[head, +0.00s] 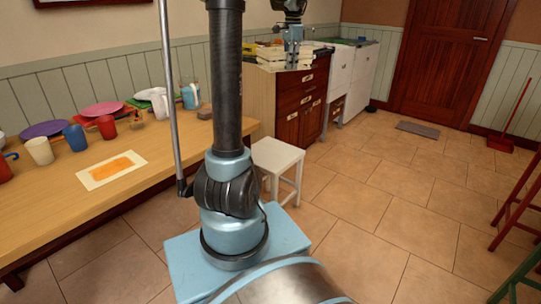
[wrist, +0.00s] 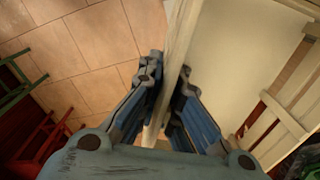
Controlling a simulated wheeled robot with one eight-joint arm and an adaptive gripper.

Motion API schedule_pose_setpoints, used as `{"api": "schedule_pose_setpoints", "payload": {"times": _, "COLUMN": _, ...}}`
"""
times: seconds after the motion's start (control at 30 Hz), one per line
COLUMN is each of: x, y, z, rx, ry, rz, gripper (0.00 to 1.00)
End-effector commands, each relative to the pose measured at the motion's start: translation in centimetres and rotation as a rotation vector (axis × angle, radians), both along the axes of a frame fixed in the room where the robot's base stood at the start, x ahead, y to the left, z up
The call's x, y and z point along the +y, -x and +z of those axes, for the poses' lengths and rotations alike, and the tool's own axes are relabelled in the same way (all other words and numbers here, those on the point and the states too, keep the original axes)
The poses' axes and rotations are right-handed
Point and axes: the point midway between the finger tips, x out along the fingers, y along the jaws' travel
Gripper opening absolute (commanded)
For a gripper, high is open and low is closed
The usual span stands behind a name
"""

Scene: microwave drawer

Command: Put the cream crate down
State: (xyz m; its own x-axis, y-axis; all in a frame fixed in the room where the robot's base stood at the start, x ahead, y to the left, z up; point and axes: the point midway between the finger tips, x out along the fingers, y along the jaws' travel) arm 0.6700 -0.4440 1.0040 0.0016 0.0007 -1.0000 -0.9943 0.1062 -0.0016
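The cream crate (wrist: 240,60) fills the upper right of the wrist view, with its pale floor and slatted side showing. My gripper (wrist: 168,68) has one blue finger on each side of the crate's near wall and is shut on it. In the head view my gripper (head: 293,62) points down over the far cabinet's top, among pale slatted crate parts (head: 270,53). The gripper partly hides the crate there. I cannot tell whether the crate's bottom touches the cabinet top.
The wooden cabinet (head: 290,100) has dark red drawers, with white units (head: 350,70) to its right. A white stool (head: 278,155) stands before it. The left table (head: 150,165) holds cups and plates. Tiled floor (head: 400,180) is open at right, beside red and green stools.

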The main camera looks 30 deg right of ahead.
Motion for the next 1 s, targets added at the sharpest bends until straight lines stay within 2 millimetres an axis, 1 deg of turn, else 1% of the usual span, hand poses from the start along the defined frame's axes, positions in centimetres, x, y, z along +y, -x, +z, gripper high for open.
{"api": "schedule_pose_setpoints", "payload": {"times": 0.03, "x": -0.8, "y": -1.1, "z": -2.1, "rx": -0.001, "ry": 0.0, "rz": 0.024, "gripper": 0.0}}
{"api": "schedule_pose_setpoints", "payload": {"times": 0.07, "x": -1.2, "y": -1.7, "z": -3.4, "rx": -0.002, "ry": -0.001, "rz": 0.038, "gripper": 0.0}}
{"api": "schedule_pose_setpoints", "payload": {"times": 0.1, "x": -1.7, "y": -2.4, "z": -5.0, "rx": -0.002, "ry": -0.001, "rz": 0.059, "gripper": 0.0}}
{"api": "schedule_pose_setpoints", "payload": {"times": 0.17, "x": -2.4, "y": -3.4, "z": -7.4, "rx": -0.003, "ry": -0.001, "rz": 0.089, "gripper": 0.0}}
{"api": "schedule_pose_setpoints", "payload": {"times": 0.2, "x": -2.8, "y": -4.1, "z": -9.1, "rx": -0.004, "ry": -0.001, "rz": 0.109, "gripper": 0.0}}
{"api": "schedule_pose_setpoints", "payload": {"times": 0.37, "x": -4.0, "y": -6.2, "z": -15.8, "rx": -0.006, "ry": -0.001, "rz": 0.189, "gripper": 0.0}}
{"api": "schedule_pose_setpoints", "payload": {"times": 0.4, "x": -4.2, "y": -6.7, "z": -17.5, "rx": -0.007, "ry": -0.002, "rz": 0.209, "gripper": 0.0}}
{"api": "schedule_pose_setpoints", "payload": {"times": 0.47, "x": -4.4, "y": -7.3, "z": -20.1, "rx": -0.008, "ry": -0.002, "rz": 0.239, "gripper": 0.0}}
{"api": "schedule_pose_setpoints", "payload": {"times": 0.5, "x": -4.5, "y": -7.7, "z": -21.8, "rx": -0.009, "ry": -0.002, "rz": 0.258, "gripper": 0.0}}
{"api": "schedule_pose_setpoints", "payload": {"times": 0.57, "x": -4.6, "y": -8.2, "z": -24.3, "rx": -0.01, "ry": -0.001, "rz": 0.288, "gripper": 0.0}}
{"api": "schedule_pose_setpoints", "payload": {"times": 0.6, "x": -4.6, "y": -8.5, "z": -26.0, "rx": -0.01, "ry": -0.001, "rz": 0.308, "gripper": 0.0}}
{"api": "schedule_pose_setpoints", "payload": {"times": 0.63, "x": -4.6, "y": -8.7, "z": -27.3, "rx": -0.011, "ry": -0.001, "rz": 0.323, "gripper": 0.0}}
{"api": "schedule_pose_setpoints", "payload": {"times": 0.67, "x": -4.6, "y": -8.9, "z": -28.6, "rx": -0.012, "ry": -0.002, "rz": 0.338, "gripper": 0.0}}
{"api": "schedule_pose_setpoints", "payload": {"times": 0.7, "x": -4.5, "y": -9.1, "z": -30.2, "rx": -0.013, "ry": -0.002, "rz": 0.358, "gripper": 0.0}}
{"api": "schedule_pose_setpoints", "payload": {"times": 0.8, "x": -4.2, "y": -9.4, "z": -34.1, "rx": -0.015, "ry": -0.002, "rz": 0.403, "gripper": 0.0}}
{"api": "schedule_pose_setpoints", "payload": {"times": 0.9, "x": -3.9, "y": -9.6, "z": -37.3, "rx": -0.016, "ry": -0.002, "rz": 0.442, "gripper": 0.0}}
{"api": "schedule_pose_setpoints", "payload": {"times": 1.0, "x": -3.5, "y": -9.6, "z": -39.6, "rx": -0.017, "ry": -0.002, "rz": 0.47, "gripper": 0.0}}
